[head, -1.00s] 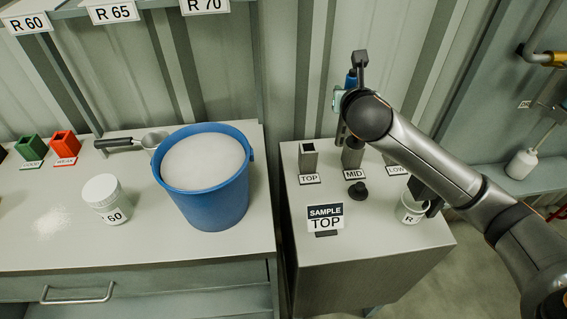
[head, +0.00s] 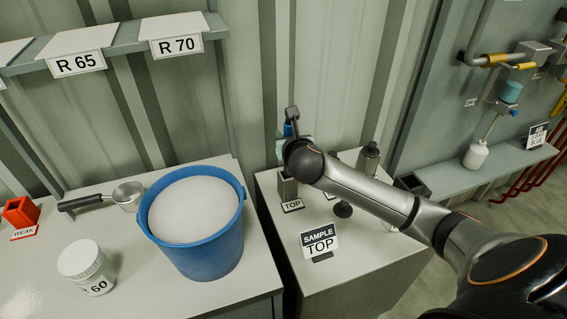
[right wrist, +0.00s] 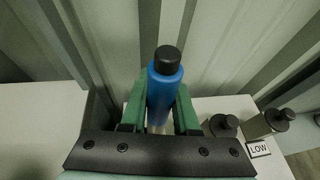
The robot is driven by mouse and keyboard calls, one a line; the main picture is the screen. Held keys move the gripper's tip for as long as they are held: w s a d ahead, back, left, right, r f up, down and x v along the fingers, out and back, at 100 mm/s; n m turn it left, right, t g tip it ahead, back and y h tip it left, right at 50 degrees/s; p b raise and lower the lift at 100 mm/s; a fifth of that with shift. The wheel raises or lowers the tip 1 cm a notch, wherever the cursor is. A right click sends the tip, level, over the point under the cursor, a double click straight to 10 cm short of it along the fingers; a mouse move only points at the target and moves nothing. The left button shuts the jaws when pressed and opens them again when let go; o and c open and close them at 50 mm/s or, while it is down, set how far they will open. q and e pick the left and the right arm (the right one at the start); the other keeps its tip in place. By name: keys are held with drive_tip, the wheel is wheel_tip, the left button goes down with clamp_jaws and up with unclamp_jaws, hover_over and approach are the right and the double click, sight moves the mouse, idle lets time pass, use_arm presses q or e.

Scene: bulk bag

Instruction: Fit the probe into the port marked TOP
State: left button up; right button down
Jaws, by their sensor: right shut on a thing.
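The probe (right wrist: 165,88), a blue cylinder with a black cap, stands between the green fingers of my right gripper (right wrist: 162,105). My right gripper is shut on it. In the head view a small blue part of the probe (head: 288,130) shows beside the gripper (head: 282,148), above the grey square port marked TOP (head: 288,188). The wrist hides most of the probe and its lower end, so I cannot tell whether it touches the port. The LOW port (right wrist: 268,123) has a dark round top. My left gripper is out of view.
A sign reading SAMPLE TOP (head: 320,240) stands at the front of the cabinet (head: 275,222). A dark knob (head: 343,209) stands right of the TOP port. A blue bucket (head: 215,255) of white granules, a scoop (head: 128,195) and an R 60 jar (head: 88,266) are on the left counter.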

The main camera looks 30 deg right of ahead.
drive_tip(key=shift+f+b, duration=0.35)
drive_tip(key=shift+f, duration=2.2)
drive_tip(key=shift+f, duration=0.2)
drive_tip(key=c, duration=0.7)
unclamp_jaws()
drive_tip(key=shift+o, duration=0.2)
drive_tip(key=p+v, duration=0.1)
drive_tip(key=v, duration=1.1)
drive_tip(key=shift+r, duration=0.15)
